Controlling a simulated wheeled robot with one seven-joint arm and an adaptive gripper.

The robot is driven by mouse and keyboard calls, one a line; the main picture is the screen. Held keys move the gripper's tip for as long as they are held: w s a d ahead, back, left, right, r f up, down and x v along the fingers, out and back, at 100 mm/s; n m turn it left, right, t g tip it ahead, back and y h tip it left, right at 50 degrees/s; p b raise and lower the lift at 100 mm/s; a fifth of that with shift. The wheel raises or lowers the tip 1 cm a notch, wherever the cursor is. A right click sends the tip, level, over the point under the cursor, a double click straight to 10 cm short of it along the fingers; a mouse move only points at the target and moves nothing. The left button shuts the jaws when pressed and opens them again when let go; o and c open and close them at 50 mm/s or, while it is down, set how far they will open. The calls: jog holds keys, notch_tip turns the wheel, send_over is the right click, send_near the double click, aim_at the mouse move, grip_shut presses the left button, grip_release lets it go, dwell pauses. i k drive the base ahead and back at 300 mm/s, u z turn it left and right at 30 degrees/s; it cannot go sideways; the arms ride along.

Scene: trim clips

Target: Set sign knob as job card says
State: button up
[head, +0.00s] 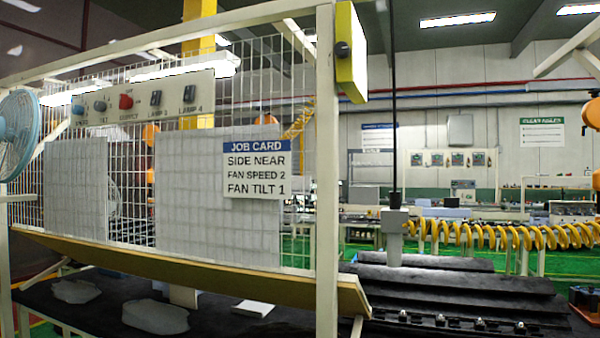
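The job card (256,172) hangs on the wire mesh and reads "SIDE NEAR, FAN SPEED 2, FAN TILT 1". A yellow box-like sign (351,55) is mounted at the top of the cream post, seen at a steep angle. A small black knob (342,50) sticks out from its left edge; its setting cannot be read. The sign's face is mostly turned away from me. My gripper is not in this view.
A blue fan (18,133) stands at the far left. The cream post (327,200) and mesh stand close ahead; dark-topped benches (440,285) lie beyond to the right.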

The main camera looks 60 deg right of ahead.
aim_at(342, 50)
jog(key=z, duration=1.55)
